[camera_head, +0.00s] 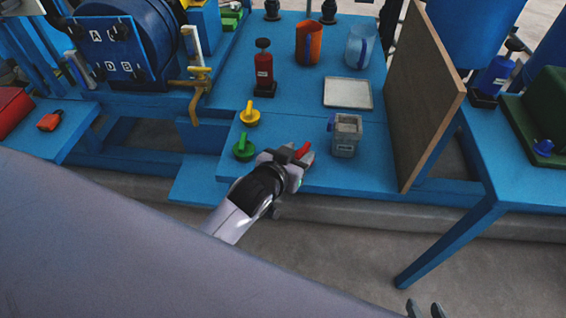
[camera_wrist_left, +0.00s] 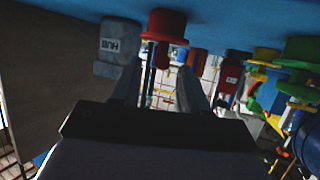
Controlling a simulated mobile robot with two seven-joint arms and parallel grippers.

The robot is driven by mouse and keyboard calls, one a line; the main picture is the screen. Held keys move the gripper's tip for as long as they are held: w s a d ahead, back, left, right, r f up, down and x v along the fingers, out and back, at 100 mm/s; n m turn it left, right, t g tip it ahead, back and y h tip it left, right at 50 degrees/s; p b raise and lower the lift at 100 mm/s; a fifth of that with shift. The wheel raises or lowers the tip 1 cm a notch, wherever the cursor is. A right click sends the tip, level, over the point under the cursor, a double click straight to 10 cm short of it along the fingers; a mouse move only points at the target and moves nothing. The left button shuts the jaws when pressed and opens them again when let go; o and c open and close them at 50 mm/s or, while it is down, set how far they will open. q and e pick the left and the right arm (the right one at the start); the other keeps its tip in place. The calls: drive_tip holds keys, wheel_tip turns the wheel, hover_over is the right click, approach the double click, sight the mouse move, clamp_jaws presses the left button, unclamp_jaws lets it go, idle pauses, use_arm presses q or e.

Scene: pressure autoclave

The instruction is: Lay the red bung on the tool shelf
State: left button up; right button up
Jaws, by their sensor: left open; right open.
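The red bung (camera_head: 303,150) is at the front of the blue bench, to the right of the yellow bung (camera_head: 249,115) and green bung (camera_head: 243,147). My left gripper (camera_head: 300,155) is open at the red bung and partly hides it. In the left wrist view, which looks upside down, the red bung (camera_wrist_left: 167,26) shows between the tips of the left gripper's fingers (camera_wrist_left: 162,70), its wide end at the blue surface. My right gripper (camera_head: 425,309) is open and empty at the bottom edge, low right. No label shows which surface is the tool shelf.
A grey labelled container (camera_head: 346,137) stands close right of the left gripper. A brown upright board (camera_head: 425,95) walls off the right side. A white tray (camera_head: 347,93), red bottle (camera_head: 264,72) and orange jug (camera_head: 308,43) stand behind. A blue side shelf (camera_head: 75,125) holds red items at left.

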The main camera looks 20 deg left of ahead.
use_arm(q)
drive_tip(key=d+p+v, duration=0.1)
drive_tip(key=p+v, duration=0.1)
drive_tip(key=v, duration=0.6)
drive_tip(key=s+a+f+g+h, duration=0.1)
drive_tip(key=s+a+f+g, duration=0.2)
drive_tip(key=s+f, duration=0.7)
drive_tip(key=shift+s+m, duration=0.4)
drive_tip(key=shift+s, duration=0.85)
drive_tip(key=shift+a+f, duration=0.1)
wheel_tip(320, 180, up, 11)
drive_tip(key=a+p, duration=0.1)
drive_tip(key=p, duration=1.2)
drive_tip(key=shift+s+a, duration=0.25)
drive_tip(key=shift+s, duration=0.15)
